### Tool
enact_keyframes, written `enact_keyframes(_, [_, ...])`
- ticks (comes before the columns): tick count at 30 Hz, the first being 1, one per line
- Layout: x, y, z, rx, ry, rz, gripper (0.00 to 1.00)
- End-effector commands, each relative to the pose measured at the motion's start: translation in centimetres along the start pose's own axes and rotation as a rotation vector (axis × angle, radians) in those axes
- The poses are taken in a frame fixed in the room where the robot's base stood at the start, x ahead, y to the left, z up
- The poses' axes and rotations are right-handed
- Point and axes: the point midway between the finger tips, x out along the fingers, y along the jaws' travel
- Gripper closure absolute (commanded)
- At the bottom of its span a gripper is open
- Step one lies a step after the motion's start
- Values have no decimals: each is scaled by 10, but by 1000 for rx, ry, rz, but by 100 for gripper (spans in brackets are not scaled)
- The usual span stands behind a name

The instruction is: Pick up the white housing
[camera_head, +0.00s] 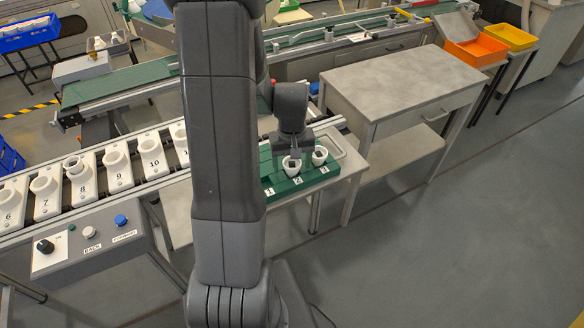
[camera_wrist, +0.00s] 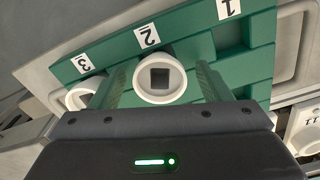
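A white housing (camera_wrist: 142,90), a round cup with a dark square opening, stands upright at position 2 of the green fixture (camera_wrist: 255,60). It also shows in the head view (camera_head: 291,171). A second white housing (camera_wrist: 78,97) stands at position 3, also seen in the head view (camera_head: 320,156). My gripper (camera_wrist: 161,76) is above the fixture, pointing down, with one finger on each side of the position 2 housing. Gaps show between the fingers and that housing, so the gripper is open. Its fingertips are partly hidden in the head view (camera_head: 293,152).
Position 1 of the fixture shows no housing. A conveyor (camera_head: 125,165) with several numbered white holders runs to the left. A control box (camera_head: 95,240) stands in front of it. A grey side table (camera_head: 400,80) and an orange bin (camera_head: 478,50) are to the right. The floor at right is clear.

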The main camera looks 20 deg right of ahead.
Motion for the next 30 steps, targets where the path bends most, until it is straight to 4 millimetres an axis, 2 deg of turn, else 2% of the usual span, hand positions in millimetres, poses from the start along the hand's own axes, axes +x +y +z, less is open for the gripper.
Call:
enact_keyframes(1, [0, 0, 0, 0, 0, 0, 39])
enact_keyframes(6, [0, 0, 0, 0, 0, 0, 73])
enact_keyframes(7, [0, 0, 0, 0, 0, 0, 75])
enact_keyframes(17, [-6, 0, -1, 0, 3, 1, 75])
enact_keyframes(20, [-18, 0, -1, 0, 4, 1, 75])
enact_keyframes(30, [-79, 0, -1, 0, 5, 1, 75])
